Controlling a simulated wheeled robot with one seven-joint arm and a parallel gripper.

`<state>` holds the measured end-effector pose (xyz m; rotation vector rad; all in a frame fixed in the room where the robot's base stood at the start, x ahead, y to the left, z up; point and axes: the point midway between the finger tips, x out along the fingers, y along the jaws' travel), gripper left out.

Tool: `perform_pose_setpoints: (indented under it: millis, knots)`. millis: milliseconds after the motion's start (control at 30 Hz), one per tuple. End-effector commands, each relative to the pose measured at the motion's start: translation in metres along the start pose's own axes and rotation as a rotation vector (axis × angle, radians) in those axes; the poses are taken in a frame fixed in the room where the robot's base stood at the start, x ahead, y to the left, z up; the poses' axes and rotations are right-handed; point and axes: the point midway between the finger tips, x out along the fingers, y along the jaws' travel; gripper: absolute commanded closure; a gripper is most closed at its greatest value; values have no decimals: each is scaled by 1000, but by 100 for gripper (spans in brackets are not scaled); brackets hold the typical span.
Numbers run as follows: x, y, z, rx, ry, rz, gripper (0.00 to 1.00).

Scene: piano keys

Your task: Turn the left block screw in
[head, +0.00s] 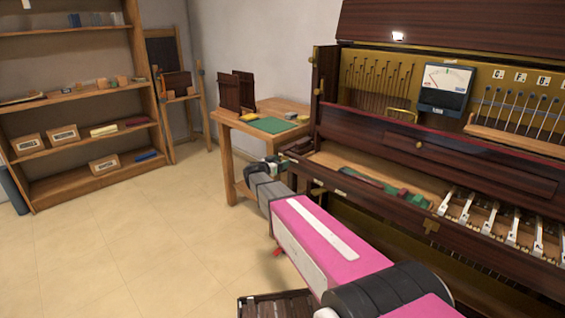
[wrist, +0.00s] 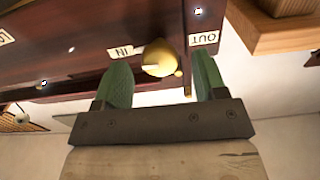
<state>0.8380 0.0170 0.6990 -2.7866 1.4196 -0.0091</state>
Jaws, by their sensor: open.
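The left block screw (wrist: 158,57) shows in the wrist view as a round brass knob with a pale slot-like bar, set on dark red-brown wood. An IN label (wrist: 121,51) is to its left and an OUT label (wrist: 204,38) to its right. My gripper (wrist: 162,72) is open, its two green fingers on either side of the knob, with a gap showing on each side. In the head view, my arm reaches to the left end of the piano (head: 375,150); the screw cannot be made out there.
A wooden side table (head: 250,130) with a green mat (head: 271,125) stands just beyond my arm's end. Bare key levers (head: 490,215) lie along the piano's right. A pale wooden block (wrist: 275,30) is near the right finger. Shelves (head: 85,95) stand far left; the floor (head: 130,230) between is open.

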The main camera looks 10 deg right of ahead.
Motion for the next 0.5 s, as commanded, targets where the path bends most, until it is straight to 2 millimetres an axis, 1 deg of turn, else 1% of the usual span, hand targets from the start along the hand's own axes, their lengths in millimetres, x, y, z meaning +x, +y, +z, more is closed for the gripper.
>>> perform_pose_setpoints:
  millis: [33, 300, 500]
  knots:
    - [-11, 1, 0, 0, 0, -2, 35]
    - [-62, 1, 0, 0, -1, -2, 35]
    - [-84, 1, 0, 0, -1, -1, 35]
